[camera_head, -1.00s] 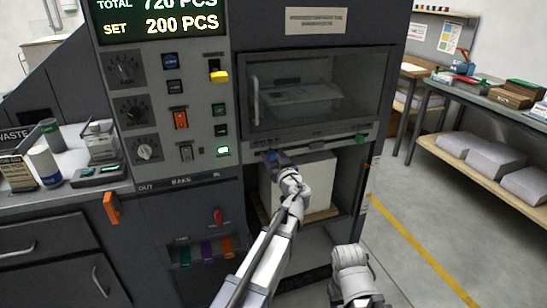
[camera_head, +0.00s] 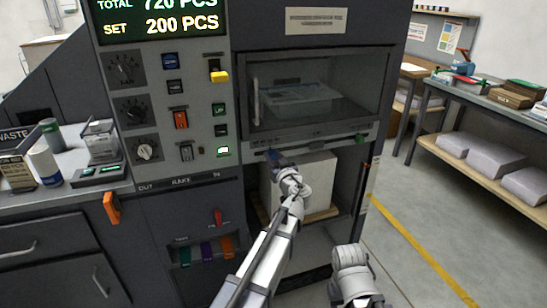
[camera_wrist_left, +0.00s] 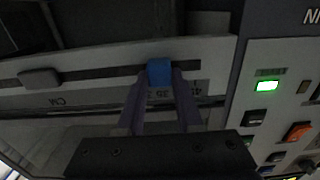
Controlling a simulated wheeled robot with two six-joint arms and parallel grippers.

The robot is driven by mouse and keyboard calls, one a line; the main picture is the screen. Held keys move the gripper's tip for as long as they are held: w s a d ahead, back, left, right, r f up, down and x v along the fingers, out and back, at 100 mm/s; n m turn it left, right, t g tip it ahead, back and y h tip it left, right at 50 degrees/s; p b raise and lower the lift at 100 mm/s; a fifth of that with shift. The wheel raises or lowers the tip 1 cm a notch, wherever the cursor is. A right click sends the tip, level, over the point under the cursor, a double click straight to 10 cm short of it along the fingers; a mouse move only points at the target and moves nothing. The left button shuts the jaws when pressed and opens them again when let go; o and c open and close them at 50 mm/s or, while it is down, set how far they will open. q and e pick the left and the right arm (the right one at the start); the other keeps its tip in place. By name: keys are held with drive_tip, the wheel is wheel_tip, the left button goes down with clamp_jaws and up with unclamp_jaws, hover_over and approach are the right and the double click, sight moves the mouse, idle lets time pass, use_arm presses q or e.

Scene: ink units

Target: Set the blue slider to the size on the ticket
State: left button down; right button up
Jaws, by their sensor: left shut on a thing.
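The blue slider (camera_wrist_left: 160,71) sits in a dark slot on a pale strip (camera_wrist_left: 105,77) with a printed scale; its marks appear upside down and are too dim to read surely. My left gripper (camera_wrist_left: 160,85) is shut on the slider, one finger on each side. In the head view my left gripper (camera_head: 274,157) is at the strip under the machine's window and hides the slider there. A beige notice (camera_head: 316,21) is on the machine above the window; its print is too small to read. I cannot identify the ticket. My right gripper's fingers do not show.
The machine's display (camera_head: 160,17) reads TOTAL 720 PCS and SET 200 PCS. Knobs and switches fill the panel left of the window (camera_head: 320,85). A white stack (camera_head: 318,180) stands in the opening below. Open floor lies to the right.

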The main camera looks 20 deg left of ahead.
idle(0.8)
use_arm(q)
drive_tip(key=shift+w+d, duration=0.4)
drive_tip(key=shift+d, duration=0.2)
drive_tip(key=shift+w+d, duration=0.4)
drive_tip(key=shift+d, duration=0.2)
drive_tip(key=c, duration=0.6)
unclamp_jaws()
drive_tip(key=shift+d, duration=0.1)
drive_tip(key=shift+o, duration=0.2)
drive_tip(key=v, duration=0.7)
drive_tip(key=shift+s+d, duration=0.2)
drive_tip(key=shift+s, duration=0.1)
